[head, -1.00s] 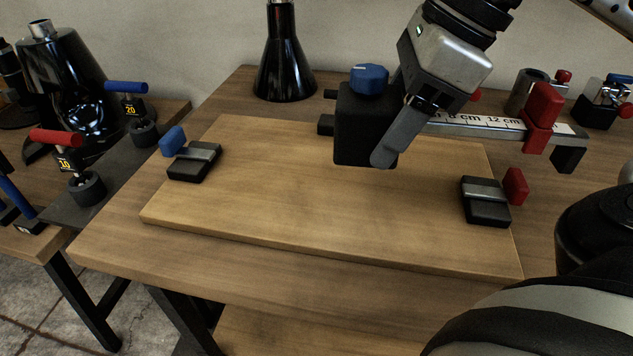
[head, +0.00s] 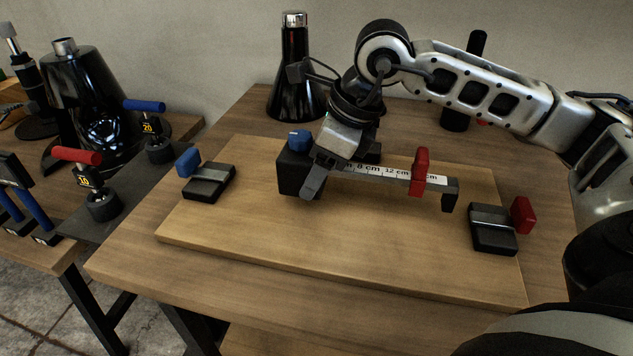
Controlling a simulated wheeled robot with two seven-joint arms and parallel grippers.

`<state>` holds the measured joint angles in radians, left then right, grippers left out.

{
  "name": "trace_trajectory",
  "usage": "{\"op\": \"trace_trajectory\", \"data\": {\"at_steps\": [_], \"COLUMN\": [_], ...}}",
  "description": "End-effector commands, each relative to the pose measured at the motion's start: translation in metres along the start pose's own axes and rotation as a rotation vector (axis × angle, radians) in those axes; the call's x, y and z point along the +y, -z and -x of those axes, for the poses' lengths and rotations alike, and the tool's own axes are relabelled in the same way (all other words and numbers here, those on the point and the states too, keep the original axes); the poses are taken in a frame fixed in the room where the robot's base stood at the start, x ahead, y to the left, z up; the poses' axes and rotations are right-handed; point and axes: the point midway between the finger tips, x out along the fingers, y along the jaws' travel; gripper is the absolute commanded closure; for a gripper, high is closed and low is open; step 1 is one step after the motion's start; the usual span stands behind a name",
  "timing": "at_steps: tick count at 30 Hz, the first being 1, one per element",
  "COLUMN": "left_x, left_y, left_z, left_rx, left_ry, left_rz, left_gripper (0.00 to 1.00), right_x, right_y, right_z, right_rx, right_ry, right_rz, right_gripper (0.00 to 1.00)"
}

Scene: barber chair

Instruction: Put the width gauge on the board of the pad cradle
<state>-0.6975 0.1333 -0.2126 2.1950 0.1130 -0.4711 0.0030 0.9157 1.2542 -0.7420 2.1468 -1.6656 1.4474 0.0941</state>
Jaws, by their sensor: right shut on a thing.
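The width gauge has a black block (head: 296,174) with a blue knob, a scale bar (head: 385,176) marked in cm, and a red slider (head: 419,172) near its right end. My right gripper (head: 317,174) is shut on the gauge at the block end, hiding part of it. The gauge lies over the middle of the pad cradle's wooden board (head: 330,236); I cannot tell whether it touches the board. The cradle has a black pad with a blue tab (head: 208,182) at left and one with a red tab (head: 494,228) at right. My left gripper is not in view.
A black bottle (head: 294,75) stands behind the board, and a black post (head: 468,85) stands at the back right. Red-handled (head: 88,175) and blue-handled (head: 150,130) tools stand on a dark strip at left. The board's front half is clear.

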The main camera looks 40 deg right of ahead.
Motion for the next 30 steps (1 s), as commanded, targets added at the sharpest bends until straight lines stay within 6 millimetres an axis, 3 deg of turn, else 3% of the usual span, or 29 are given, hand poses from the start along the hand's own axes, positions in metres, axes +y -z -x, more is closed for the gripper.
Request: {"op": "trace_trajectory", "data": {"at_steps": [7,20,21,22,23,30], "left_x": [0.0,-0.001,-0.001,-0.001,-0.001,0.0], "left_y": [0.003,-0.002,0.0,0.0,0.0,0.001], "left_z": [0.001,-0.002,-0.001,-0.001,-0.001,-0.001], "left_rx": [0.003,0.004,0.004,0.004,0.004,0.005], "left_ry": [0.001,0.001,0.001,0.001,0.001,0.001], "left_rz": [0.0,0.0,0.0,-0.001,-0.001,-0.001], "left_gripper": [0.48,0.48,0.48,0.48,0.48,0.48], "right_x": [-0.003,-0.003,-0.003,-0.002,-0.002,-0.002], "right_y": [0.009,0.012,0.012,0.012,0.012,0.012], "right_z": [-0.031,-0.039,-0.038,-0.038,-0.038,-0.037], "right_rx": [0.002,-0.002,0.001,0.001,0.001,0.001], "right_ry": [0.0,0.0,-0.001,-0.001,-0.001,-0.002], "right_rz": [0.0,0.0,0.0,0.0,0.0,0.0], "right_gripper": [0.84,0.84,0.32,0.23,0.18,0.18]}}
